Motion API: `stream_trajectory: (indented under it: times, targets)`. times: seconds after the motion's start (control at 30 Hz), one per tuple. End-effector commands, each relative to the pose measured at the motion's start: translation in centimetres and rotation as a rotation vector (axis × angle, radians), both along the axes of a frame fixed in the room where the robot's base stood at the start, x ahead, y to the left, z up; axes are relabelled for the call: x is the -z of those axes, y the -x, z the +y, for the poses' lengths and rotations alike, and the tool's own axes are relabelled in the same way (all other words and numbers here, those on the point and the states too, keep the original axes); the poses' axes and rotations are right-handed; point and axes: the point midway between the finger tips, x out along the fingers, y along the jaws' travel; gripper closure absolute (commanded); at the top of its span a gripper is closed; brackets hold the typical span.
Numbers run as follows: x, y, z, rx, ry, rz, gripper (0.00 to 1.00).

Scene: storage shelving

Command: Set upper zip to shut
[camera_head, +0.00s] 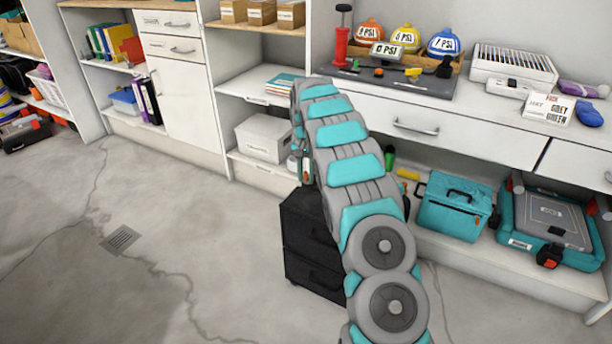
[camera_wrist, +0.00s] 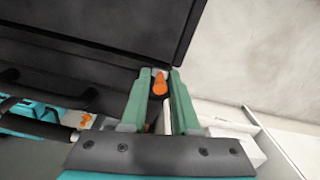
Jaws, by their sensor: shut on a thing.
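A black case (camera_head: 312,240) with an upper and a lower section stands on the floor in the head view, partly behind my arm. In the wrist view the dark case (camera_wrist: 120,35) fills the upper left and middle. My gripper (camera_wrist: 160,82) points at the case's edge, its two green fingers close together. An orange zip pull (camera_wrist: 160,84) sits between the fingertips, and the gripper is shut on it. In the head view my arm hides the gripper and the pull. I cannot see the zip's track or how far it is drawn.
A teal cooler bag (camera_head: 455,205) and a teal tool case (camera_head: 550,225) stand on the low shelf at right. The worktop (camera_head: 395,88) above holds gauges and tools. A white box (camera_head: 264,138) is on the shelf behind. The concrete floor (camera_head: 180,220) at left is clear.

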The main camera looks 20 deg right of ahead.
Motion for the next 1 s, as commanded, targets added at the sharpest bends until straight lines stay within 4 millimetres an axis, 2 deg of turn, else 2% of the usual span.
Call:
stream_trajectory:
  times: [0.37,0.57,0.77,1.0]
  targets:
    - [0.0,0.1,-0.1,0.000,0.000,0.000,1.00]
    - [0.2,1.4,-1.0,0.002,-0.001,0.003,1.00]
    - [0.2,4.2,-3.0,0.004,0.000,0.001,1.00]
    - [0.2,9.2,-6.5,0.004,-0.002,0.002,1.00]
